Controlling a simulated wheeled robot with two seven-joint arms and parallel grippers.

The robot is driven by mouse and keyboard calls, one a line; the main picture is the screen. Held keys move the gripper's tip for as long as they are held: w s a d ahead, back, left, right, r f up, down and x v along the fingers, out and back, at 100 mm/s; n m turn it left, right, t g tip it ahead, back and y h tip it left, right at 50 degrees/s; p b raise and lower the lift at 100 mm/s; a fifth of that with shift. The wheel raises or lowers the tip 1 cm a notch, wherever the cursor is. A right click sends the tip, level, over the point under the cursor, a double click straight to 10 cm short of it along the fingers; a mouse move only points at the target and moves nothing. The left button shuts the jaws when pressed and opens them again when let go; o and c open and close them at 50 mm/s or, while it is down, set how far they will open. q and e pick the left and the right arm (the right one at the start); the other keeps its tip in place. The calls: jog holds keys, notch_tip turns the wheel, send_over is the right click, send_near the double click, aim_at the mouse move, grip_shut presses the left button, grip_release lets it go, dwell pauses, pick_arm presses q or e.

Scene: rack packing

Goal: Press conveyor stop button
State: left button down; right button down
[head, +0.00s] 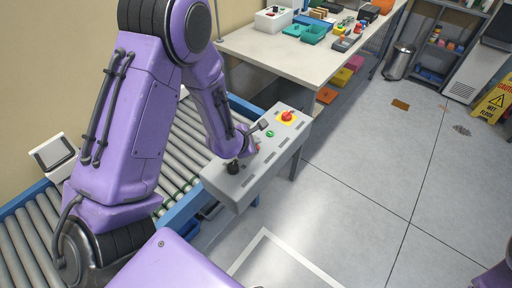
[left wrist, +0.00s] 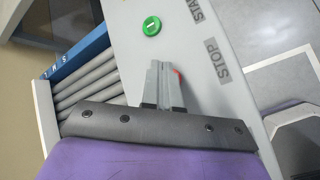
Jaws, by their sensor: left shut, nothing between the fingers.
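The grey control panel (head: 222,185) stands beside the conveyor in the head view. My left gripper (head: 254,147) is down at its top face, shut and empty. In the left wrist view the closed fingers (left wrist: 164,82) point at the panel beside the printed STOP label (left wrist: 215,60). A small red piece, likely the stop button (left wrist: 177,72), shows at the right of the fingertips; the fingers hide most of it. I cannot tell whether they touch it. The green button (left wrist: 152,25) is beyond the fingertips, near the START label (left wrist: 195,10). My right gripper is out of view.
A red mushroom button on a yellow base (head: 288,117) is at the panel's far end, and a black knob (head: 233,167) is at its near end. The roller conveyor (head: 186,140) runs behind the panel. A worktable (head: 262,46) with bins stands farther back.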

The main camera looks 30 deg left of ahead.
pick_arm(q)
jog(key=shift+f, duration=0.1)
dwell(0.4)
jog(key=shift+f, duration=0.35)
jog(key=shift+f, duration=0.4)
dwell(0.7)
jog(key=shift+r+p, duration=0.75)
jog(key=shift+r, duration=0.1)
notch_tip(320, 180, up, 5)
jog(key=p, duration=0.5)
jog(key=shift+r, duration=0.1)
